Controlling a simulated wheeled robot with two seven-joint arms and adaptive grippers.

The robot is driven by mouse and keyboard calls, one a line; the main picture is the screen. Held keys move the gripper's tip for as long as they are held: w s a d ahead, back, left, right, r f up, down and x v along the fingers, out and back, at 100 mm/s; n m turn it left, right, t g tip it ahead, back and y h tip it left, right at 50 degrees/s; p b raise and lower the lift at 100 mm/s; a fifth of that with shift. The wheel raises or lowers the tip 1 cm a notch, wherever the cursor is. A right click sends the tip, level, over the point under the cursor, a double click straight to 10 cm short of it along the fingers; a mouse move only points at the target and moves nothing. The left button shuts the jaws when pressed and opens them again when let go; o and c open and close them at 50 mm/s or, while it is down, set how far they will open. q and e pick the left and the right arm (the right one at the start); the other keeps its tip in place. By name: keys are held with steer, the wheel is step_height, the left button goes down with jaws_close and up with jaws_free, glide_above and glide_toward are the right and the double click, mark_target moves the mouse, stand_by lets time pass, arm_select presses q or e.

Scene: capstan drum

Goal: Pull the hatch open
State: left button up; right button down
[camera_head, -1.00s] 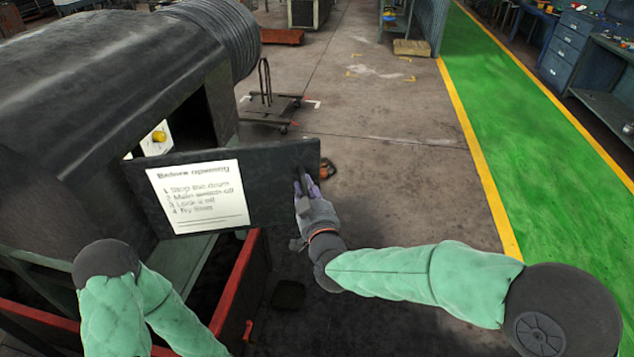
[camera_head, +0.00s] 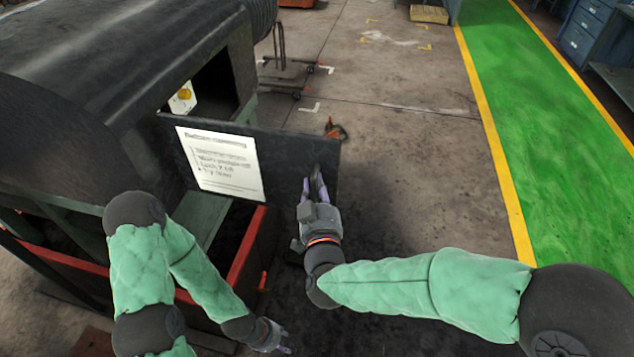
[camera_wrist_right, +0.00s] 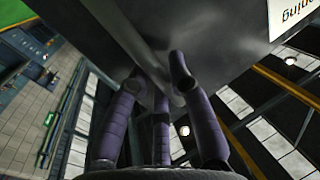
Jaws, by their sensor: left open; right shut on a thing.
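The hatch (camera_head: 275,155) is a dark flat panel with a white instruction sheet (camera_head: 218,163) on its face. It stands swung out from the dark machine housing (camera_head: 120,60), and part of the opening (camera_head: 212,88) shows behind it. My right gripper (camera_head: 312,185) is at the hatch's outer end and is shut on it. In the right wrist view, the purple fingers (camera_wrist_right: 160,105) close around a grey bar (camera_wrist_right: 135,45) on the hatch (camera_wrist_right: 220,45). My left gripper (camera_head: 278,338) is low in the head view, open and empty, apart from the hatch.
A red-edged frame (camera_head: 245,245) lies below the hatch, left of my right gripper. A wheeled stand (camera_head: 290,75) and a small orange-and-dark object (camera_head: 335,130) are on the floor beyond the hatch. Open concrete floor (camera_head: 410,170) and a green walkway (camera_head: 560,130) lie to the right.

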steer(key=shift+r, duration=0.1)
steer(key=c, duration=1.1)
jaws_free()
steer(key=shift+d, duration=0.1)
steer(key=shift+s, duration=0.1)
steer(key=shift+s, duration=0.25)
steer(key=s, duration=1.1)
steer(key=shift+s+d, duration=0.15)
steer(key=shift+d, duration=0.3)
